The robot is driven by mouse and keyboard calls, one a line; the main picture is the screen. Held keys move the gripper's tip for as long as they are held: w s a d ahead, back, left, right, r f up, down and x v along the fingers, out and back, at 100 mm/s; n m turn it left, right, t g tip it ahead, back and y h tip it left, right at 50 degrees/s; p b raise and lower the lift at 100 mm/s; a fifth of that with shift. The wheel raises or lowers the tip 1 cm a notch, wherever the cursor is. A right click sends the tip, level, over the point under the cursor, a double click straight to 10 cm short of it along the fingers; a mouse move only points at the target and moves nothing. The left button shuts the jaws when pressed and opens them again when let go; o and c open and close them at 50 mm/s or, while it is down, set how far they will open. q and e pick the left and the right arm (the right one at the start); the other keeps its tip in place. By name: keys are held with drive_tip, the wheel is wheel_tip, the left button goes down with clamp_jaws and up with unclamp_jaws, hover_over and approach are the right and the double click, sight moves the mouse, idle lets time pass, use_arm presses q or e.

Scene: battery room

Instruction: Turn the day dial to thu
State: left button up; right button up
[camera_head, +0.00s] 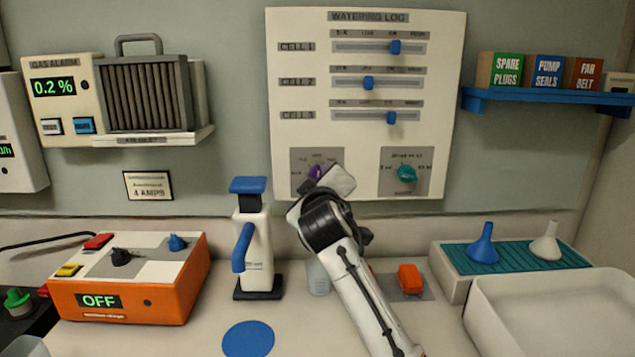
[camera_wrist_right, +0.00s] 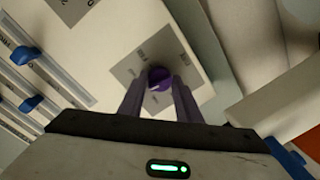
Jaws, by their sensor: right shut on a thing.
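The purple day dial (camera_head: 316,172) sits on a grey plate at the lower left of the WATERING LOG board (camera_head: 455,60). My right gripper (camera_head: 322,180) reaches up to it and hides much of the dial and its plate in the head view. In the right wrist view the purple dial (camera_wrist_right: 159,78) sits between the two finger ends of my right gripper (camera_wrist_right: 160,90), which is shut on it. Small labels ring the dial, but they are too blurred to read, and I cannot tell which day it points to. My left gripper is not in view.
A green dial (camera_head: 407,173) sits right of the purple one, and three blue sliders (camera_head: 395,47) are above. Below stand a white bottle with a blue top (camera_head: 256,230), an orange box reading OFF (camera_head: 180,292) and a white tray (camera_head: 560,300). A blue shelf (camera_head: 545,101) is at right.

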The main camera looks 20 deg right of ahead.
drive_tip(key=m, duration=0.6)
drive_tip(key=shift+t+b, duration=0.3)
drive_tip(key=shift+b, duration=0.1)
drive_tip(key=shift+m, duration=0.3)
drive_tip(key=o, duration=1.1)
drive_tip(key=shift+d, duration=0.1)
drive_tip(key=shift+c, duration=0.2)
drive_tip(key=b+v, duration=0.1)
drive_tip(key=v, duration=0.9)
drive_tip(key=shift+s, duration=0.2)
drive_tip(key=shift+d, duration=0.1)
